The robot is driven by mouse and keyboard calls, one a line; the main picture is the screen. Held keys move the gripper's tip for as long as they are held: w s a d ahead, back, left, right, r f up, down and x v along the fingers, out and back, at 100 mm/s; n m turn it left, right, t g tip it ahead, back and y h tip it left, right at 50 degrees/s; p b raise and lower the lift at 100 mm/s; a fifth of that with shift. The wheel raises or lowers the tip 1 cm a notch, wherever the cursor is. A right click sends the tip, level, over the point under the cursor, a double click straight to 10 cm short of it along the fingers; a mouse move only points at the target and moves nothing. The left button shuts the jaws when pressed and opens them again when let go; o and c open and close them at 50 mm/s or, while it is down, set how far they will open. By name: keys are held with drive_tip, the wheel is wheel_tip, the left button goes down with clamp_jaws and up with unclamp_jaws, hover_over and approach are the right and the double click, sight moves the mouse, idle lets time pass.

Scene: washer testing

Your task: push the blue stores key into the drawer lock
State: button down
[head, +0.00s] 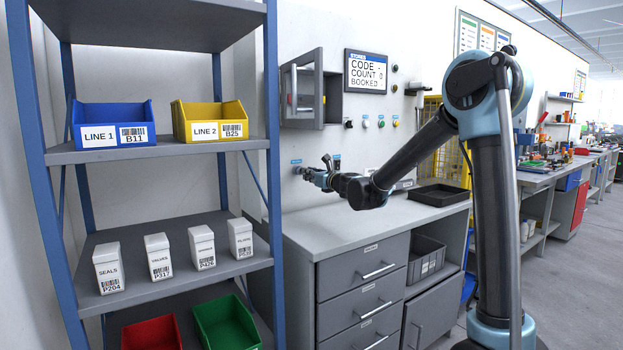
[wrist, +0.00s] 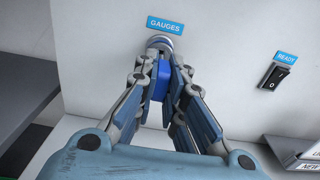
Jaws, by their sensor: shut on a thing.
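My gripper (wrist: 160,80) is shut on the blue key (wrist: 158,88), whose blue body shows between the fingers in the wrist view. The fingertips point at a round metal lock (wrist: 159,42) on the white wall, just below a blue GAUGES label (wrist: 164,25). The key's front end is hidden by the fingertips, so I cannot tell whether it is in the lock or how deep. In the head view my gripper (head: 318,178) is at the wall above the bench's left end; the key is too small to make out there.
A black rocker switch (wrist: 275,76) under a READY label sits to the right of the lock. The grey bench (head: 350,215) has drawers (head: 372,271) below and a black tray (head: 437,195) on top. A blue-framed shelf (head: 275,150) stands close on the left. An open wall cabinet (head: 304,90) hangs above.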

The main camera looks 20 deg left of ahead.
drive_tip(key=shift+x, duration=1.75)
idle(2.1)
drive_tip(key=c, duration=1.6)
unclamp_jaws()
